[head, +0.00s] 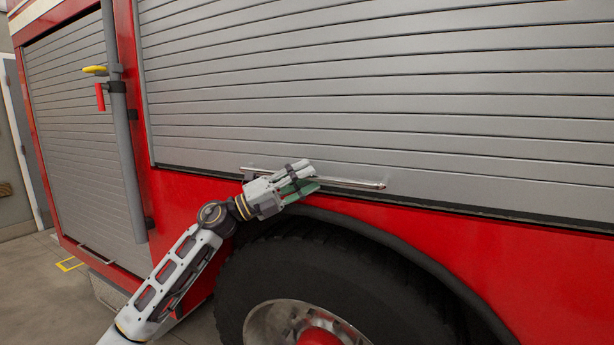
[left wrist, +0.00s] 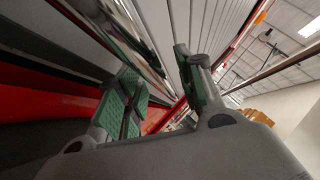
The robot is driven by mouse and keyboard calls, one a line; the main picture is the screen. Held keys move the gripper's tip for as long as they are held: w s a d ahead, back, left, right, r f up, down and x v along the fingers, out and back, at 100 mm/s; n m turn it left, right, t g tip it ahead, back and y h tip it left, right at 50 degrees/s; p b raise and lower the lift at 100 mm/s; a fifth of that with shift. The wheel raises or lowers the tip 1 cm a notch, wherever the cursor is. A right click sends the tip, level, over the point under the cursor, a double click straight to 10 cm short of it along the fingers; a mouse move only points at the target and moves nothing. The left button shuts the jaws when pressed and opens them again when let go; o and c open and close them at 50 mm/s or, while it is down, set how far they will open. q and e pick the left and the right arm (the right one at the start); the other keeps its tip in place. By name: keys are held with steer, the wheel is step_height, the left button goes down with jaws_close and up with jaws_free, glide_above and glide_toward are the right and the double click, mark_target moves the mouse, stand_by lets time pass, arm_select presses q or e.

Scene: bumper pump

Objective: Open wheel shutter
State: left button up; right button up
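The grey slatted wheel shutter (head: 370,80) is down above the wheel, its lower edge near the red wheel arch. A thin metal bar handle (head: 355,183) runs along its bottom; the bar also shows in the left wrist view (left wrist: 139,42). My left gripper (head: 309,178) is at the left-middle part of the bar. Its green-padded fingers stand apart in the left wrist view (left wrist: 160,90). The bar passes close to the fingers and is partly hidden by them; I cannot tell whether they touch it. My right gripper is out of view.
A black tire (head: 330,270) sits just below the left gripper under the red fender. A second shutter (head: 75,120) and a vertical grey pipe (head: 127,165) with a red handle (head: 100,97) are at the left. Open floor shows at the lower left.

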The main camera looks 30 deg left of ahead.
arm_select(q)
steer(key=shift+w+d+r, duration=0.15)
steer(key=shift+w+d, duration=0.1)
steer(key=shift+d, duration=0.05)
jaws_close()
steer(key=shift+r, duration=0.1)
stand_by(0.5)
